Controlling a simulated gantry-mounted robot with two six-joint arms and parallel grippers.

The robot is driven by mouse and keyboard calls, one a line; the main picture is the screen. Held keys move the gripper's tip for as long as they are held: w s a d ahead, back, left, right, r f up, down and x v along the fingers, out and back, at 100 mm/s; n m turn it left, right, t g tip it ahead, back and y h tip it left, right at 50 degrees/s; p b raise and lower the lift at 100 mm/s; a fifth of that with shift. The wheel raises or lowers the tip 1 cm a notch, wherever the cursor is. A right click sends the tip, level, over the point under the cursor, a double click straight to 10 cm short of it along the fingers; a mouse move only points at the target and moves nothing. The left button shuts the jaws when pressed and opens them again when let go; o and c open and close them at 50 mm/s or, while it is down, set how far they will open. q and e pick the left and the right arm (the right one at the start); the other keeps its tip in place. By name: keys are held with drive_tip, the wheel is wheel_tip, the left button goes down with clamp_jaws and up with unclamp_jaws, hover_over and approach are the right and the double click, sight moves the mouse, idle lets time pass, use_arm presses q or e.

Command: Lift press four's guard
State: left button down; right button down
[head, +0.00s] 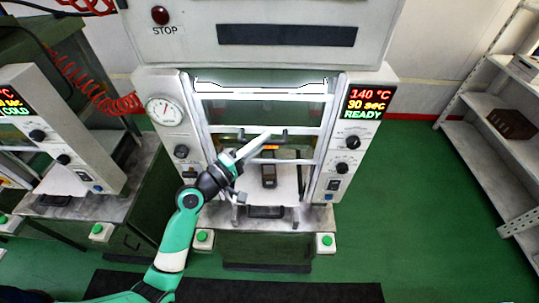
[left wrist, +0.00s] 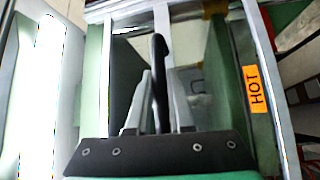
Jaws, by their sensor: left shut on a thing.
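The press whose display reads 140 °C, 90 sec, READY (head: 368,103) stands in the middle of the head view; its number is not legible. Its guard is a pale metal frame (head: 262,97) with a clear panel, across the upper part of the opening. An orange HOT label is on it, also in the left wrist view (left wrist: 256,90). My left gripper (head: 264,136) is shut on the guard's black handle (left wrist: 159,65), one finger on each side. The gripper also shows in the left wrist view (left wrist: 158,95). My right gripper is not in view.
A dark block (head: 269,178) sits inside the press, below the label. Green buttons (head: 204,236) are at the bench front. A neighbouring press reading COLD (head: 60,130) stands at the left, with a red coiled hose. Shelves (head: 500,115) stand at the right; the floor between is clear.

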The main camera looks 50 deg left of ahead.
use_arm(q)
wheel_tip(320, 180, up, 2)
drive_tip(key=shift+r+p, duration=0.1)
drive_tip(key=shift+p, duration=0.3)
drive_tip(key=c, duration=0.8)
unclamp_jaws()
drive_tip(key=s+d+f+b, duration=0.1)
drive_tip(key=s+b, duration=0.2)
drive_tip(key=s, duration=0.8)
drive_tip(key=shift+s+f, duration=0.25)
drive_tip(key=shift+f, duration=0.05)
